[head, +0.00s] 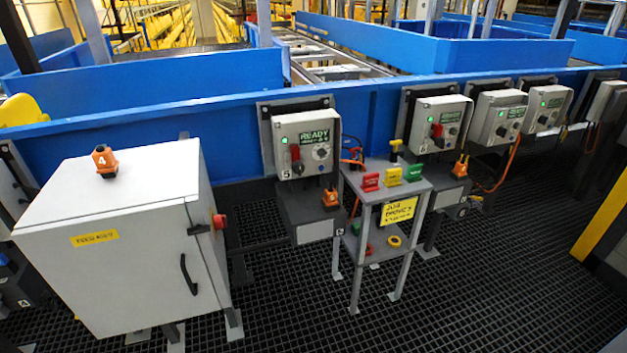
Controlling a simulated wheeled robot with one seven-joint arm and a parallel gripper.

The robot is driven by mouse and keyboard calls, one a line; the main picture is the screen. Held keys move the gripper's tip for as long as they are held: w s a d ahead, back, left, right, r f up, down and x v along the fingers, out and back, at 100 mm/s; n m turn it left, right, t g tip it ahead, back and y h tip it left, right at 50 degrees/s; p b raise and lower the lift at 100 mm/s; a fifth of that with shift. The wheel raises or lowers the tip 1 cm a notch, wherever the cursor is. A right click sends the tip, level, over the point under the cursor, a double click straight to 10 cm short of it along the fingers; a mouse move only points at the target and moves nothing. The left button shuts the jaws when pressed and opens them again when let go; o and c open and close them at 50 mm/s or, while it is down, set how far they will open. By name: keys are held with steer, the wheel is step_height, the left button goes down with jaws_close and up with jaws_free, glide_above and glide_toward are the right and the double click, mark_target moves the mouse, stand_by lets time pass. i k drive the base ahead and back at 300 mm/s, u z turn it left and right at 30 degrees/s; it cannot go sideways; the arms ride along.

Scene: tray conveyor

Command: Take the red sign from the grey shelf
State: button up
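The grey shelf (382,213) stands on thin legs at the middle of the head view, in front of the blue conveyor wall. On its top a small red sign (370,182) stands at the left end. A yellow sign (392,176) and a green sign (413,172) stand in a row to its right. The red sign is upright and nothing covers it. My gripper is not in view.
A large white cabinet (125,235) stands left of the shelf, with an orange item (104,158) on top. Control boxes (305,145) line the blue wall (230,130). A yellow label (398,211) hangs on the shelf's front. The black grid floor (480,270) is clear to the right.

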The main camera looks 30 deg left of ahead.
mark_target(370, 180)
steer(key=u, duration=0.5)
steer(key=i, duration=0.85)
steer(key=u, duration=0.5)
